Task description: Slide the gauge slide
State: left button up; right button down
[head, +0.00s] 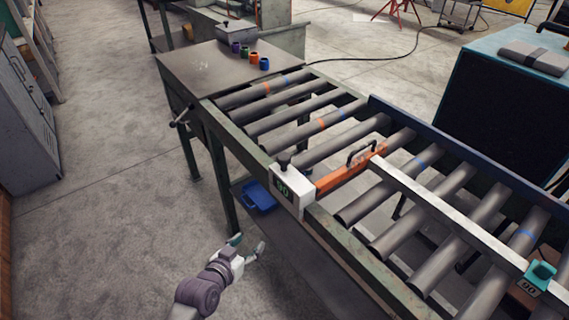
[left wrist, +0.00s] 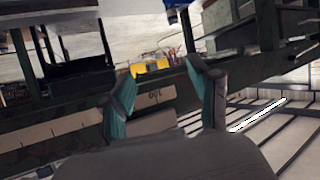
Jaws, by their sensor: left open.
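I cannot tell which part is named the gauge slide. My left gripper (head: 250,245) is open and empty, low in front of the conveyor and apart from the block. Its teal-tipped fingers (left wrist: 162,75) are spread in the left wrist view. My right gripper is out of view.
A blue bin (head: 259,196) sits on the shelf under the conveyor. A side table (head: 205,72) with small coloured cups stands at the far end. A grey cabinet (head: 25,125) is at left. The floor left of the gripper is clear. A marked scale (left wrist: 60,130) shows in the wrist view.

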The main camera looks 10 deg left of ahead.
pick_arm(q)
notch_tip(320, 180, up, 13)
jog(key=w+d+m+t+h+b, duration=0.1)
jog(key=w+d+t+h, duration=0.1)
jog(key=t, duration=0.1)
jog(key=t+h, duration=0.1)
send_near(280, 161)
jog(key=shift+m, duration=0.4)
jog(key=p+x, duration=0.1)
jog(key=x, duration=1)
jog(key=shift+w+d, duration=0.15)
jog(key=shift+w, duration=0.2)
grip_shut()
